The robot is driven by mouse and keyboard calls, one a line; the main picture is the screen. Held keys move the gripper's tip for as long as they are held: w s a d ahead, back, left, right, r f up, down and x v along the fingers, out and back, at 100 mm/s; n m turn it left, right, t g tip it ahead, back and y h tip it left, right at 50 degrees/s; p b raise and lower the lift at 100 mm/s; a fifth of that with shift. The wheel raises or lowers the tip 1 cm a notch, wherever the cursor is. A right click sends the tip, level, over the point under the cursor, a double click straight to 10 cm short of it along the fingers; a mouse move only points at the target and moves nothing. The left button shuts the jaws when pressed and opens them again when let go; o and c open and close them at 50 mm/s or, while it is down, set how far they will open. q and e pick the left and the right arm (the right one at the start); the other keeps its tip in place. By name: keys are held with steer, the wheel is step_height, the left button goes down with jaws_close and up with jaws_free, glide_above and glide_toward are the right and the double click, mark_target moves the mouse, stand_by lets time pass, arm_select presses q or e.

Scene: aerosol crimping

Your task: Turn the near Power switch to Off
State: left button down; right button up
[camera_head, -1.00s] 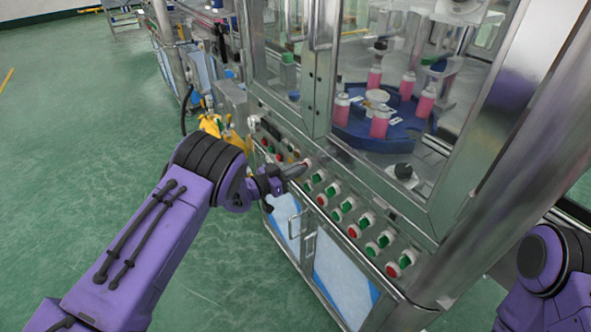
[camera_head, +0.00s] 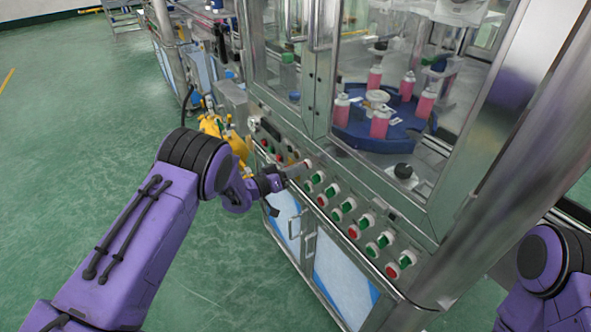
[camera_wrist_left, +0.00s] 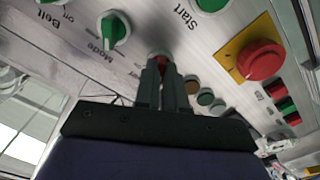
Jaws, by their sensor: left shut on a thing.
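The control panel (camera_head: 335,195) of the machine carries a row of red and green switches and buttons. My left gripper (camera_head: 297,169) reaches its upper left part in the head view. In the left wrist view the gripper's two fingers (camera_wrist_left: 166,75) are shut on a small red switch knob (camera_wrist_left: 161,61) with a pale round collar. The fingers hide most of this knob, and its label and setting cannot be read. A green Mode knob (camera_wrist_left: 115,31) sits to its left, and part of a Belt knob shows beyond it. My right gripper is out of view.
A red mushroom button (camera_wrist_left: 260,60) on a yellow plate is right of the fingers. A green Start button (camera_wrist_left: 210,4) is above. Glass doors enclose pink cans (camera_head: 379,124) on a blue turntable (camera_head: 350,125). Green floor (camera_head: 90,130) is open at left.

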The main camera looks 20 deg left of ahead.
arm_select(q)
steer(key=c, duration=1.2)
jaws_free()
steer(key=b+v, duration=0.2)
steer(key=v, duration=0.8)
steer(key=shift+s+a, duration=0.15)
steer(key=shift+a, duration=0.1)
